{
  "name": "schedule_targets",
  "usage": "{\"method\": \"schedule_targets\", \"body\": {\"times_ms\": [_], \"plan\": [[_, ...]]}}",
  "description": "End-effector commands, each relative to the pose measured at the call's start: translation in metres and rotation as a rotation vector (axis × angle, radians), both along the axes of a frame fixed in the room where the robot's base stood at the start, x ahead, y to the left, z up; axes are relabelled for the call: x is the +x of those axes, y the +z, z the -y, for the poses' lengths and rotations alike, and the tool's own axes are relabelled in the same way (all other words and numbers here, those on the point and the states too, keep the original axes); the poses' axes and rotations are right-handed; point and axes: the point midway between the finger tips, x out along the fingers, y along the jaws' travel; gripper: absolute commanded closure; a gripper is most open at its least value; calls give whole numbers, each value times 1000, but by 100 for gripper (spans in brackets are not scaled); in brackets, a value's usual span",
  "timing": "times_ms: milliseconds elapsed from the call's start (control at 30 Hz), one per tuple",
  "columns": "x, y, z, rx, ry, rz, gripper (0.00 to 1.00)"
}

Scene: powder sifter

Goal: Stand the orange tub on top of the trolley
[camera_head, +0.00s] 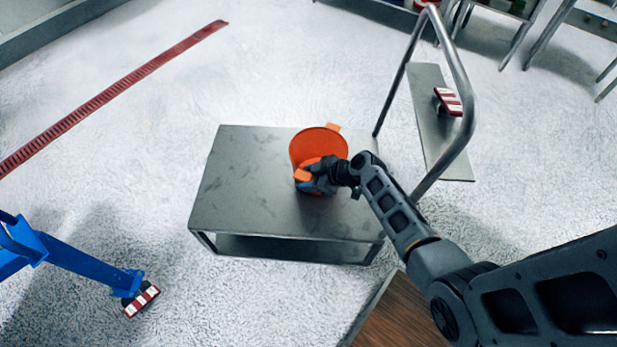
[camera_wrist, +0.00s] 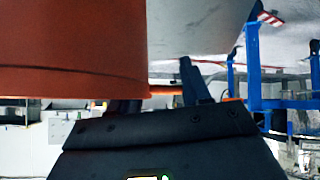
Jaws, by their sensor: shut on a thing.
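The orange tub (camera_head: 318,143) is at the right part of the trolley's grey metal top (camera_head: 245,180) in the head view, and looks upright. I cannot tell whether its base touches the top. My gripper (camera_head: 312,177) is at the tub's near side, shut on it by an orange tab-like part. In the wrist view the tub (camera_wrist: 70,60) fills the upper left, and the gripper's fingers (camera_wrist: 160,95) show beside and behind its edge. The fingers' contact with the tub is partly hidden.
A bent metal handle frame (camera_head: 462,90) rises at the trolley's right. A blue leg with a red-and-white foot (camera_head: 142,300) stands at lower left. A red floor grate (camera_head: 110,98) crosses the upper left. The left half of the trolley top is bare.

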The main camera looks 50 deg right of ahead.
Motion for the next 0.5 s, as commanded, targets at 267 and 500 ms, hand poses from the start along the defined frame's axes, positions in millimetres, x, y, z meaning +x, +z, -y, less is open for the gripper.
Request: {"method": "schedule_targets", "body": {"times_ms": [267, 500], "plan": [[-1, 0, 0, 2, 0, -2, 35], [-1, 0, 0, 2, -1, -2, 27]]}}
